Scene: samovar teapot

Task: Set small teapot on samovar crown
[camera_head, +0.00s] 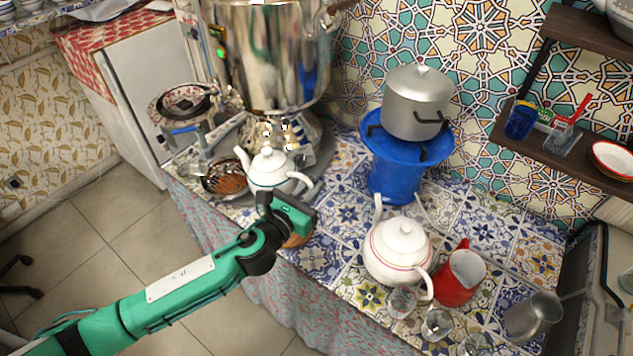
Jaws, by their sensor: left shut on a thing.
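The small white teapot (266,172) with a lid is in front of the samovar's base, spout to the left and handle to the right. My left gripper (282,196) is at its handle side, shut on the teapot's handle; the fingertips are partly hidden. The teapot looks upright, and I cannot tell whether it touches the counter. The large shiny metal samovar (265,55) stands behind it at the top of the picture. Its crown is cut off by the top edge. My right gripper is not in view.
A larger white teapot (398,256), red jug (460,277), metal pot (415,104) on a blue stand (393,182) and several glasses are to the right. A bowl (224,180) lies left of the small teapot. Open tiles (322,240) lie right of my gripper.

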